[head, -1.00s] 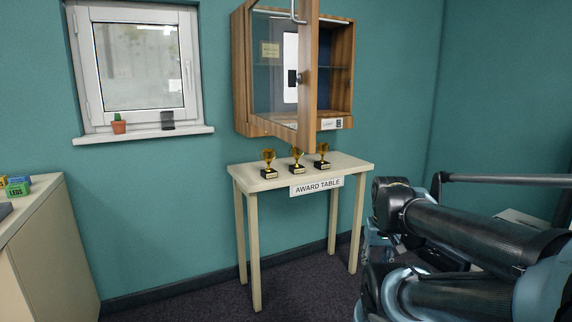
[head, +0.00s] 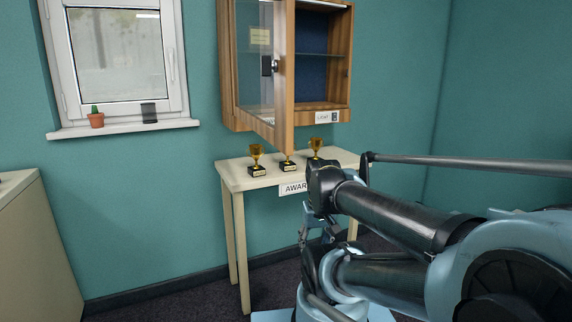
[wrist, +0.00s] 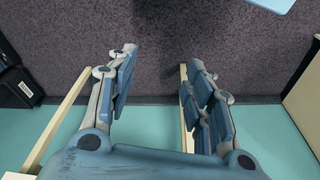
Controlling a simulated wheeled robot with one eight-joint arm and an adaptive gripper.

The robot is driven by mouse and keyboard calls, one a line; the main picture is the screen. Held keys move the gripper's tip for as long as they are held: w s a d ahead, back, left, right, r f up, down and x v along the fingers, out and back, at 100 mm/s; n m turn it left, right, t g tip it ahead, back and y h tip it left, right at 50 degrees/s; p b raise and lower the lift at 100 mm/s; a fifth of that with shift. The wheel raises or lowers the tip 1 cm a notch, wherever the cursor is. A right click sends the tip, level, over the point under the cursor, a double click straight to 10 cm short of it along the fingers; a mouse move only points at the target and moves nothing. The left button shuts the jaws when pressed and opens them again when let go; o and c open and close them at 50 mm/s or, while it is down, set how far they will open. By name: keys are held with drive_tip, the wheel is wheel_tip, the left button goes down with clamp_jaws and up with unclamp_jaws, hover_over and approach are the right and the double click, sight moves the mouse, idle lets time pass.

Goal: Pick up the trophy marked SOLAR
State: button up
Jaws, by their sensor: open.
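Three gold cup trophies on black bases stand in a row on the award table (head: 238,178): a left one (head: 256,157), a middle one (head: 287,165) and a right one (head: 316,147). Their plates are too small to read, so I cannot tell which is marked SOLAR. My gripper (wrist: 157,66) is open and empty in the wrist view, its fingers spread above dark carpet. In the head view it hangs below the arm, lower than the table top. No trophy shows in the wrist view.
A wooden wall cabinet (head: 318,107) hangs above the table, its glass door (head: 253,65) swung open over the trophies. A windowsill (head: 125,127) holds a cactus (head: 95,116) and a dark object. A beige counter (head: 30,240) stands at left. Carpet between counter and table is clear.

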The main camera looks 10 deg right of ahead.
drive_tip(key=o, duration=0.4)
drive_tip(key=shift+r, duration=0.35)
drive_tip(key=shift+o, duration=0.4)
drive_tip(key=w+r+t, duration=0.1)
drive_tip(key=w+r, duration=0.3)
drive_tip(key=w, duration=0.6)
drive_tip(key=w+r+t, duration=0.1)
drive_tip(key=w+r, duration=0.4)
drive_tip(key=w, duration=0.5)
drive_tip(key=shift+m, duration=0.3)
drive_tip(key=t, duration=0.2)
approach(287, 165)
drive_tip(key=s+f, duration=0.4)
drive_tip(key=s, duration=0.1)
drive_tip(key=shift+m+h, duration=0.3)
drive_tip(key=w, duration=0.8)
drive_tip(key=w+d, duration=0.1)
drive_tip(key=w, duration=0.3)
drive_tip(key=shift+w+f, duration=0.15)
drive_tip(key=shift+w, duration=0.2)
drive_tip(key=shift+w+f, duration=0.15)
drive_tip(key=shift+f, duration=0.35)
